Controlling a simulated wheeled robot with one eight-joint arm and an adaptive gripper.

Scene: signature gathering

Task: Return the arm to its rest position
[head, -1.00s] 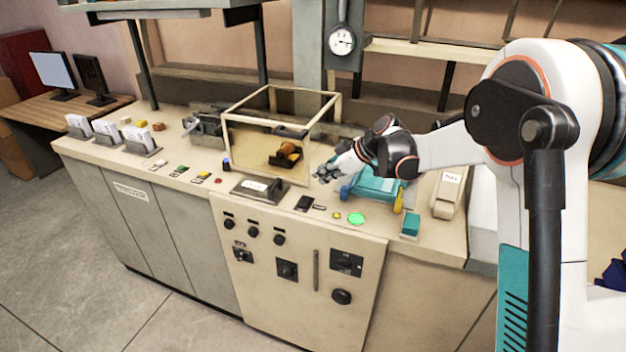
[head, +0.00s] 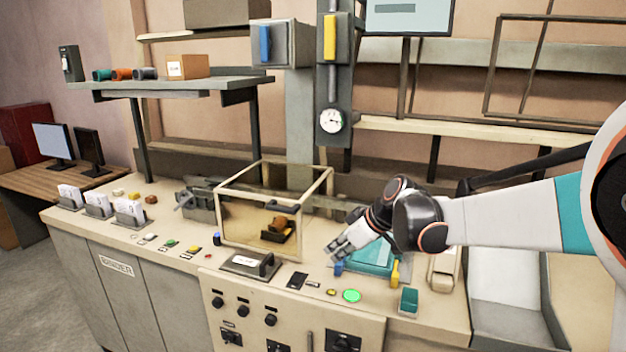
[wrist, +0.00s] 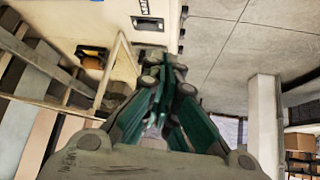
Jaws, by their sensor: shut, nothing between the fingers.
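My gripper (head: 340,248) is at the end of my white arm, which reaches in from the right in the head view. It is shut and empty, above the bench just right of the glass case. A teal device (head: 370,258) with a yellow handle sits on the bench behind and below it, partly hidden by my wrist. In the wrist view my gripper's teal fingers (wrist: 165,112) are together, with nothing between them.
A clear case (head: 245,215) with a pale frame stands left of my gripper. A green lit button (head: 351,296) and a teal block (head: 408,302) lie near the bench's front edge. A gauge column (head: 331,122) and shelf (head: 180,84) rise behind.

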